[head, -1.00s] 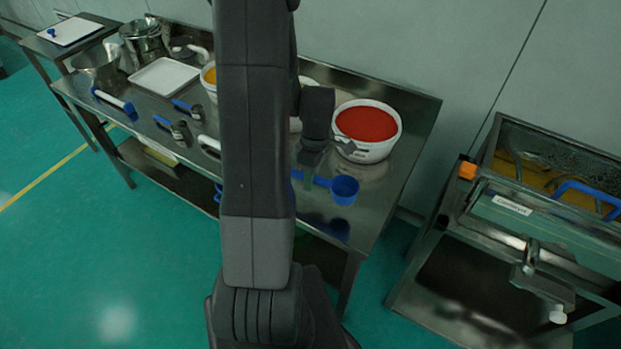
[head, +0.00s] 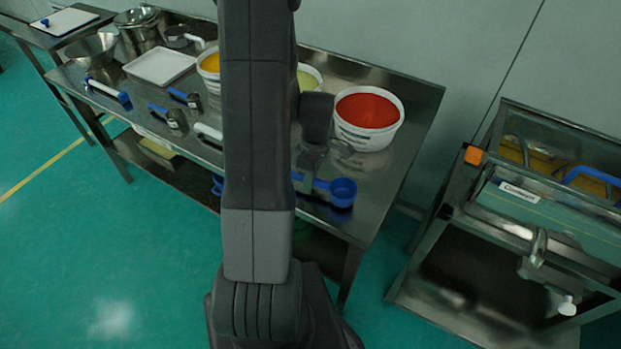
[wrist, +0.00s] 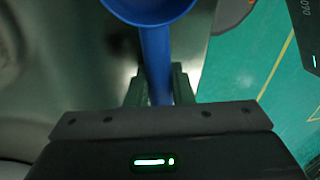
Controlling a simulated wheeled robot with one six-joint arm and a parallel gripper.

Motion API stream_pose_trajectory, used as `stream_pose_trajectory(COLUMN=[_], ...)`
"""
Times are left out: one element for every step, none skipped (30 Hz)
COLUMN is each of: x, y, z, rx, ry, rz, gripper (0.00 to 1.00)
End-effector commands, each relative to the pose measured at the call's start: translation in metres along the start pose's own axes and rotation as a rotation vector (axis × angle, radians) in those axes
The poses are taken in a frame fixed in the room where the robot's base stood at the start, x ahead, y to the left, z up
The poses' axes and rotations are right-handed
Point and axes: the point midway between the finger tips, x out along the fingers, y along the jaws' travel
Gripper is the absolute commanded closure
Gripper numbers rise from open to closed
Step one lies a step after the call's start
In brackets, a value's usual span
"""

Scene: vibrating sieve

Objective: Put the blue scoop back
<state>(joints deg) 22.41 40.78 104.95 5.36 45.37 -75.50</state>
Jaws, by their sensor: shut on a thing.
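The blue scoop (head: 342,192) is at the front right part of the steel table (head: 384,208), in front of the tub of red powder. My gripper (head: 306,184) is shut on its handle, with the cup pointing right in the head view. In the wrist view the blue handle (wrist: 157,62) runs between the two fingers of my gripper (wrist: 158,88), and the cup is cut off at the top edge. The scoop is at or just above the table top; I cannot tell whether it touches.
The red tub (head: 368,118) stands close behind the scoop. A yellow-green tub (head: 309,77) is partly hidden by my arm. A white tray (head: 160,67), metal pots and several blue-handled tools lie left. A steel machine (head: 540,210) stands right, across a floor gap.

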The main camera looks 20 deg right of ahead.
Motion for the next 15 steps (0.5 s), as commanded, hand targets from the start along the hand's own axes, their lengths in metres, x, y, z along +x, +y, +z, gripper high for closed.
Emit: stream_pose_trajectory(x=[-0.0003, -0.0003, -0.0002, -0.0001, 0.0, 0.0004, 0.0007, 0.001, 0.0016, 0.0021, 0.0026, 0.0033, 0.0037, 0.0042, 0.0048], y=[0.0, 0.0, 0.0, 0.0, 0.0001, 0.0001, 0.0002, 0.0003, 0.0004, 0.0005, 0.0006, 0.0008, 0.0009, 0.0009, 0.0011], z=[0.0, 0.0, 0.0, 0.0, 0.0, 0.0, 0.0, 0.0, 0.0, 0.0, 0.0, 0.0, 0.0, 0.0, 0.0], rx=[0.0, 0.0, 0.0, 0.0, 0.0, 0.0, 0.0, 0.0, 0.0, 0.0, 0.0, 0.0, 0.0, 0.0, 0.0], ry=[0.0, 0.0, 0.0, 0.0, 0.0, 0.0, 0.0, 0.0, 0.0, 0.0, 0.0, 0.0, 0.0, 0.0, 0.0], rz=[0.0, 0.0, 0.0, 0.0, 0.0, 0.0, 0.0, 0.0, 0.0, 0.0, 0.0, 0.0, 0.0, 0.0, 0.0], gripper=[1.0, 1.0, 1.0, 1.0, 1.0, 1.0, 1.0, 1.0, 1.0, 1.0, 1.0, 1.0, 1.0, 1.0, 1.0])
